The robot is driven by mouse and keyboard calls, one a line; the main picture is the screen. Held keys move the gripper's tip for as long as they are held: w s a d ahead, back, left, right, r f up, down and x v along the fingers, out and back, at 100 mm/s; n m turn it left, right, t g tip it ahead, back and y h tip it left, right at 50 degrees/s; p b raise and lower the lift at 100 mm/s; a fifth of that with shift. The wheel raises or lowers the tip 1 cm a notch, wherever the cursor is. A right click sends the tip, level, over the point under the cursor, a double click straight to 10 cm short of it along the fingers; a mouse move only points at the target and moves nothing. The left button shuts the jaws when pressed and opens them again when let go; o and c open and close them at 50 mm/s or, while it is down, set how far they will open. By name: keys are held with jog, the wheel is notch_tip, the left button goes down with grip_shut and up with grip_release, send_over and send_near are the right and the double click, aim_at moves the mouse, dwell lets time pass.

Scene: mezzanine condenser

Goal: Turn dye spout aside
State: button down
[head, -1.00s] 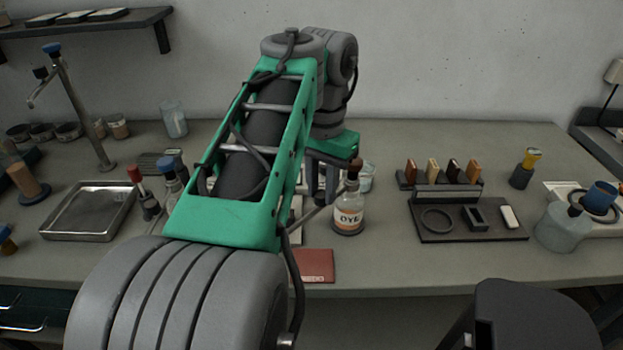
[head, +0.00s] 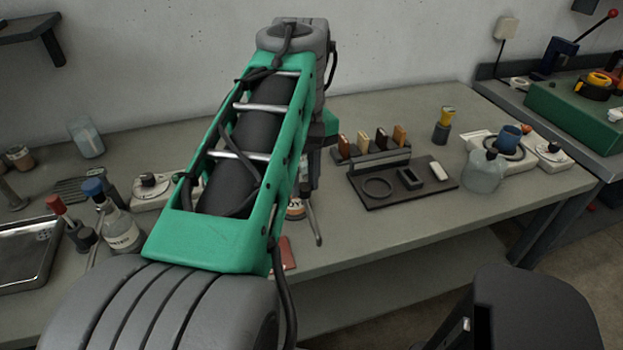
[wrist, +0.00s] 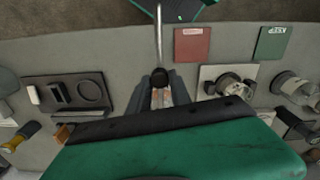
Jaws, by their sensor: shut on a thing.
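The dye bottle (head: 295,211) stands on the bench, mostly hidden behind my arm in the head view; a bit of its orange label shows. Its thin metal spout (head: 314,222) points toward the bench's front edge. In the wrist view the spout (wrist: 158,35) runs straight up the picture from a dark round cap (wrist: 160,77). My gripper (wrist: 160,88) has one finger on each side of the cap and is shut on the dye spout near its base. The exact contact is hidden. A pale orange label patch shows between the fingers.
A black tray with a ring (head: 378,187) and a rack of small blocks stand right of the bottle. A red booklet (wrist: 193,44) lies near the front edge. Left are a blue-capped bottle (head: 118,228) and a metal tray (head: 25,250). Bench right of the spout is clear.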

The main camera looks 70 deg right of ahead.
aim_at(305, 185)
jog(key=shift+d, duration=0.1)
dwell(0.4)
jog(key=c, duration=1.2)
grip_release()
jog(key=shift+s, duration=0.1)
jog(key=shift+o, duration=0.2)
notch_tip(305, 185, up, 6)
jog(key=p, duration=0.4)
jog(key=shift+r, duration=0.9)
